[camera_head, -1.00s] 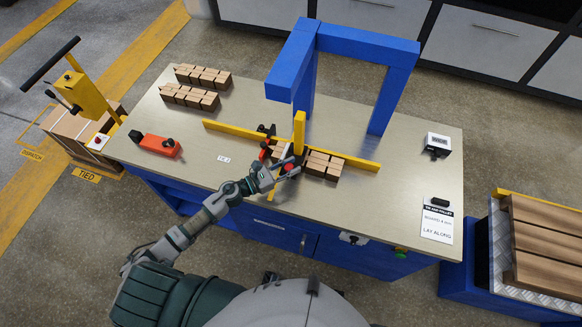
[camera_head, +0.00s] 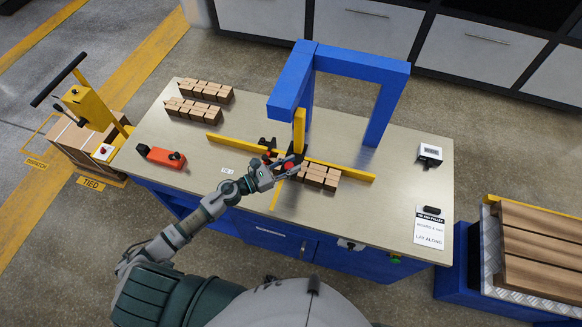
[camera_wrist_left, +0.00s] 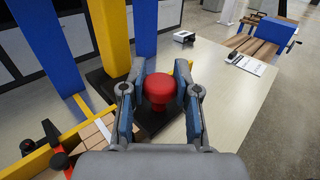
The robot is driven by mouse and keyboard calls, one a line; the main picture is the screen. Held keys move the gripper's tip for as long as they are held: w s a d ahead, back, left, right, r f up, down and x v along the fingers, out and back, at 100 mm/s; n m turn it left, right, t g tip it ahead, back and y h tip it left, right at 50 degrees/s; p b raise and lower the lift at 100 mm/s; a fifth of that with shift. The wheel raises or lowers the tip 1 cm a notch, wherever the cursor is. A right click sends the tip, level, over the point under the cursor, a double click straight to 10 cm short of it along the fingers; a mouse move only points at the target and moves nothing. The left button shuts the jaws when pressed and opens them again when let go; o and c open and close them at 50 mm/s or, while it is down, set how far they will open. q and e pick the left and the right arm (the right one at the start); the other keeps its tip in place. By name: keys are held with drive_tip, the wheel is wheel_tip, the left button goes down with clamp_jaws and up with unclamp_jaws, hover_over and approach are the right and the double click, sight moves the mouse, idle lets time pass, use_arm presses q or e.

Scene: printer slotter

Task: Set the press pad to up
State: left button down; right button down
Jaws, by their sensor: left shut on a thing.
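The press has a blue frame (camera_head: 362,48) with a yellow upright (camera_head: 299,128) hanging at its middle. A red knob (camera_wrist_left: 159,88) sits between my left fingers in the left wrist view; it also shows small in the head view (camera_head: 289,167). My left gripper (camera_head: 286,166) is at the front of the press and is shut on the red knob. Part of the knob is hidden by the fingers in the head view. I cannot tell the press pad's setting. My right gripper is not in view.
Wooden blocks (camera_head: 318,178) lie beside the gripper, along the yellow fence (camera_head: 349,174). More block rows (camera_head: 206,92) stand at the back left. An orange tool (camera_head: 160,156) lies at left. The right part of the table (camera_head: 390,195) is mostly clear.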

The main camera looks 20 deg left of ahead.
use_arm(q)
wheel_tip(320, 180, up, 6)
drive_tip(key=p, duration=0.3)
drive_tip(key=shift+r+p, duration=0.15)
drive_tip(key=shift+p, duration=0.2)
drive_tip(key=shift+w+r, duration=0.1)
drive_tip(key=c, duration=0.9)
unclamp_jaws()
drive_tip(key=shift+a, duration=0.1)
drive_tip(key=shift+o, duration=0.4)
drive_tip(key=shift+s+a, duration=0.15)
drive_tip(key=shift+s, duration=0.15)
drive_tip(key=shift+a, duration=0.15)
